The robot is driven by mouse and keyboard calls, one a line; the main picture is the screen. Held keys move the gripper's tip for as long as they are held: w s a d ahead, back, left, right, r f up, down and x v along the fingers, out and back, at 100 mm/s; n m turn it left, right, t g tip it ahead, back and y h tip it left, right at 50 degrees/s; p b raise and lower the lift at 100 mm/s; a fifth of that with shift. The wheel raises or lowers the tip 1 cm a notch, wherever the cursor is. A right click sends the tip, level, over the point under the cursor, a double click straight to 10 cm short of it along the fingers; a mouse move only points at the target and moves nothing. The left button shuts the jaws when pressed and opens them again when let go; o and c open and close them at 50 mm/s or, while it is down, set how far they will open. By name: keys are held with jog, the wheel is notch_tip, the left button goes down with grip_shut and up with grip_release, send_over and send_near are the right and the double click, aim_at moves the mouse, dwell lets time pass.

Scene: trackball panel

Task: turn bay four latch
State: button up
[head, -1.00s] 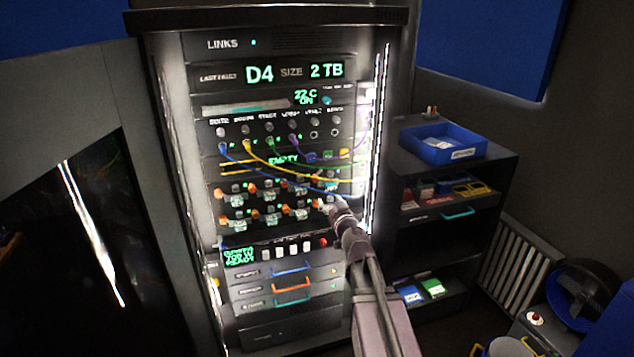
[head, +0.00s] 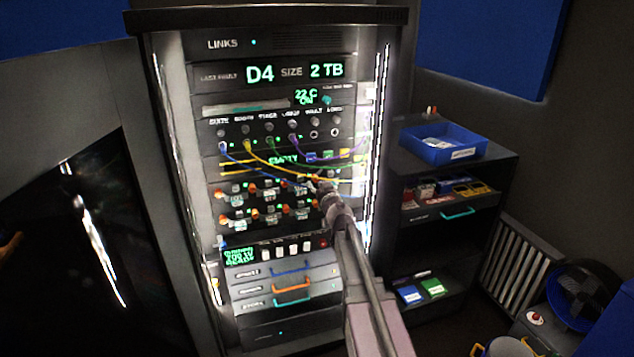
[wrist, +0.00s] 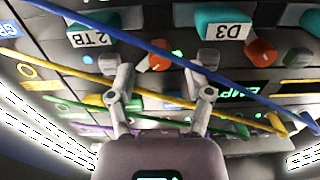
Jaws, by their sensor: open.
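An orange knob latch (wrist: 160,56) sits beside a teal handle labelled "2 TB" (wrist: 92,38) in the wrist view. It appears to be the bay four latch, as the neighbouring handle (wrist: 222,25) reads "D3"; no D4 label is readable there. My gripper (wrist: 165,68) is open and empty, its two fingertips on either side of this knob; contact cannot be told. In the head view my gripper (head: 316,183) is at the right end of the upper bay row and hides the latch there. The panel screen (head: 260,74) reads "D4" and "2 TB".
Blue (wrist: 185,62), yellow and green cables cross close to my fingers. Another orange knob (wrist: 260,52) sits by D3. A row of drawers (head: 290,285) lies below the bays. A dark shelf with a blue bin (head: 443,146) stands to the right.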

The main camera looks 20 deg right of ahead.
jog(key=shift+w, duration=1.05)
grip_shut()
